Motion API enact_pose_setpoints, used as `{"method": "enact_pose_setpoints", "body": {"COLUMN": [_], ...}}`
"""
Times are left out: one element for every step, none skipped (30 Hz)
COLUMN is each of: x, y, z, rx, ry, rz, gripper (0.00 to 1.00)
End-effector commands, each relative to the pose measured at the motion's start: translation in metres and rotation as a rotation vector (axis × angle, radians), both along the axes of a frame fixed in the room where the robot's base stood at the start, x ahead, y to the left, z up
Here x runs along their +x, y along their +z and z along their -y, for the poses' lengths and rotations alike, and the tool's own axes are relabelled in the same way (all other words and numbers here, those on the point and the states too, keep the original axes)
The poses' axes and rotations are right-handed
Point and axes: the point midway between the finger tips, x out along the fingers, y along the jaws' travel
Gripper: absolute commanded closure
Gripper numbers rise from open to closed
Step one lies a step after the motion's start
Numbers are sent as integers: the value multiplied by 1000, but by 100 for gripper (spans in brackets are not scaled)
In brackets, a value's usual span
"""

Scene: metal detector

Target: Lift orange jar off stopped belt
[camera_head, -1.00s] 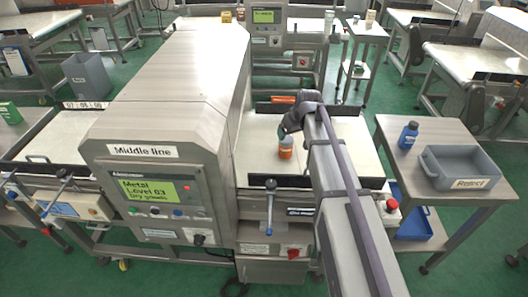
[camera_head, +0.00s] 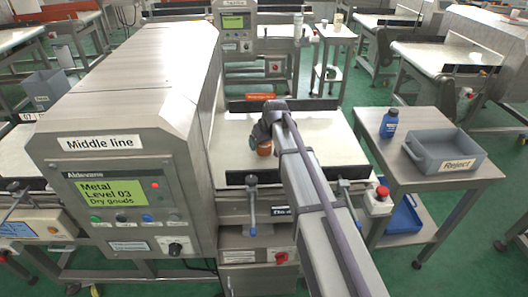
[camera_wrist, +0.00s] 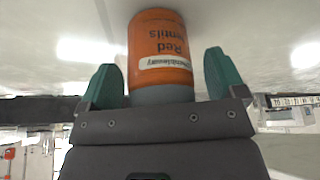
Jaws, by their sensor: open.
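The orange jar (camera_head: 264,149) stands upright on the pale belt (camera_head: 318,148) just past the metal detector housing. My gripper (camera_head: 262,138) is at the jar and partly hides it in the head view. In the wrist view, the orange jar (camera_wrist: 158,32) shows a "Red lentils" label and a grey lid. My open gripper (camera_wrist: 160,68) has one green finger on each side of the jar's lid end.
The "Middle line" detector housing (camera_head: 140,75) rises left of the belt. A side table at right holds a blue bottle (camera_head: 389,123) and a grey "Reject" tray (camera_head: 448,150). A red stop button (camera_head: 381,194) sits by the belt's front right corner.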

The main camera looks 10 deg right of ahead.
Motion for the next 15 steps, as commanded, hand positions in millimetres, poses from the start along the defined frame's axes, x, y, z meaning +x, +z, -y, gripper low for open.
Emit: {"method": "enact_pose_setpoints", "body": {"x": [0,0,0,0,0,0,0,0,0,0,0,0,0,0,0], "y": [1,2,2,2,2,2,2,2,2,2,2,2,2,2,2], "z": [0,0,0,0,0,0,0,0,0,0,0,0,0,0,0], "rx": [0,0,0,0,0,0,0,0,0,0,0,0,0,0,0], "ry": [0,0,0,0,0,0,0,0,0,0,0,0,0,0,0], "rz": [0,0,0,0,0,0,0,0,0,0,0,0,0,0,0], "gripper": [11,11,11,11,13,17,19,22,26,29,32,36,39,42,45]}}
